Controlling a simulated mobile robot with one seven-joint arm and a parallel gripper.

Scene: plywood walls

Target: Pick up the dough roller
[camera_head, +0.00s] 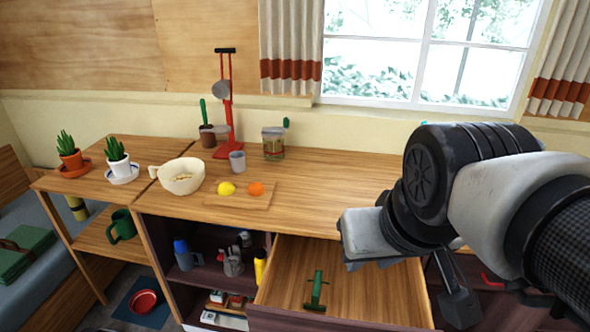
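A small green T-shaped tool (316,290), which looks like the dough roller, lies in the open wooden drawer (375,290) below the counter. Its crossbar is toward the front of the drawer and its handle points to the back. My arm reaches in from the right, and its wrist is above the right part of the drawer. My gripper (461,304) shows only in part, as a dark finger hanging below the wrist to the right of the drawer. It is apart from the green tool. The arm hides the rest of the gripper, so its opening is unclear.
On the counter (340,185) stand a cream bowl (181,177), a grey cup (237,160), a jar (273,145), a red utensil stand (232,120) and a board (240,199) with a lemon and an orange. Open shelves (205,280) lie left of the drawer. The drawer is mostly empty.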

